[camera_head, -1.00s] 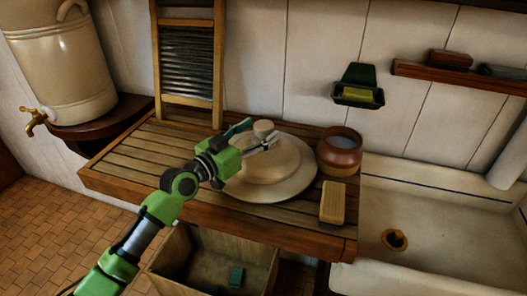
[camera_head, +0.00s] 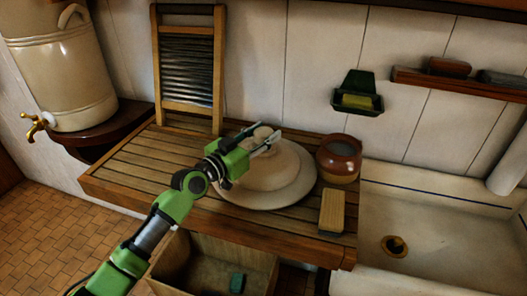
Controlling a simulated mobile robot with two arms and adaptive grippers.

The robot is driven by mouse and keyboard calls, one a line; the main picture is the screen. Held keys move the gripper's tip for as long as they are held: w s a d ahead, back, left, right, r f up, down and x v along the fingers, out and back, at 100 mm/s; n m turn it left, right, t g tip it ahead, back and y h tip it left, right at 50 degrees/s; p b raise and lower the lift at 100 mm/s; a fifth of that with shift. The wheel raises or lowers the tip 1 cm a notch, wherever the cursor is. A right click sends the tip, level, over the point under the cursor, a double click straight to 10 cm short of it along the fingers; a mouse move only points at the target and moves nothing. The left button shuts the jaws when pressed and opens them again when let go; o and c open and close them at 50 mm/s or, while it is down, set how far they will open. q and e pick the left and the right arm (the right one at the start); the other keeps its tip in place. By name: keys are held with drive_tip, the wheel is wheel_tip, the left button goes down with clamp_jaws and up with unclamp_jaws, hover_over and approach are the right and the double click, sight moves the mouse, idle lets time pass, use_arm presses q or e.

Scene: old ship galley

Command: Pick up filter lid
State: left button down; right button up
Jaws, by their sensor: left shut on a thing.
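The filter lid (camera_head: 264,178) is a wide, cream, domed disc with a round knob (camera_head: 262,131) on top. It is on the slatted wooden counter in the middle of the head view, and I see no clear gap under it. My left gripper (camera_head: 266,142) reaches in from the lower left and is shut on the lid at its knob. The green gripper body covers the lid's left part and some of the knob. My right gripper is not in view.
A brown pot (camera_head: 340,160) and a scrubbing brush (camera_head: 332,211) stand close to the lid's right. A washboard (camera_head: 188,70) leans behind. A large cream urn (camera_head: 62,70) with a brass tap is at left. The sink (camera_head: 450,235) is at right. The counter's left side is clear.

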use_arm(q)
drive_tip(key=shift+r, duration=0.3)
